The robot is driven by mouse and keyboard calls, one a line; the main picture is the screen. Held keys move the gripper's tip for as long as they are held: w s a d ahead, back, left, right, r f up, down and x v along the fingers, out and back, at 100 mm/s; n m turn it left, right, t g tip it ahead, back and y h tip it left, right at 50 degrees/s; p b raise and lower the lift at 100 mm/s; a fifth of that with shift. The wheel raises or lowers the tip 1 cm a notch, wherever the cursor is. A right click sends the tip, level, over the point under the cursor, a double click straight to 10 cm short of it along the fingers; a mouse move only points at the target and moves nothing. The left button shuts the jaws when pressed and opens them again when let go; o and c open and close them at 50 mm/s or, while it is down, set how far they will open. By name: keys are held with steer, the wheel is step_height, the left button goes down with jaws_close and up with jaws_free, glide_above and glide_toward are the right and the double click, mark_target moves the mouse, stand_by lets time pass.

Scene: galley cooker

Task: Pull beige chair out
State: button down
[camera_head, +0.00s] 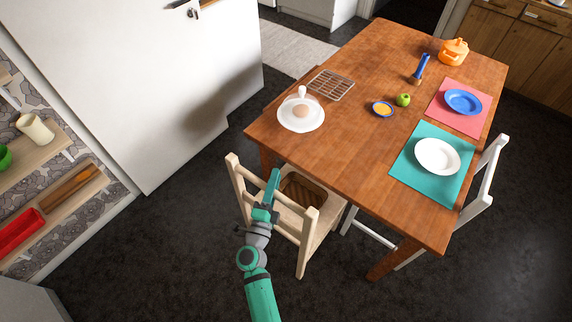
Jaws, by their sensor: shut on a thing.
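The beige chair (309,227) is a wooden chair with a slatted back and a brown seat. It stands at the near left end of the wooden table (340,149), its back toward me and the front of its seat close to the table edge. My gripper (270,188) is at the chair's back, near the middle of the top rail, and is shut on it. The arm covers part of the back slats. The exact contact of the fingertips is too small to see.
A white chair (487,178) stands at the table's right side. The table holds plates, a wire rack (331,86), an apple (403,100) and an orange pot (453,52). A white door (140,80) and shelves (60,205) are at left. Dark floor around the chair's near side is clear.

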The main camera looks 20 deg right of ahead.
steer(key=s+a, duration=0.5)
steer(key=a, duration=0.4)
steer(key=shift+s, duration=0.35)
steer(key=c, duration=1.6)
jaws_free()
steer(key=shift+o, duration=0.2)
steer(key=v, duration=1)
steer(key=shift+s, duration=0.3)
steer(key=shift+a+f, duration=0.1)
steer(key=shift+a, duration=0.05)
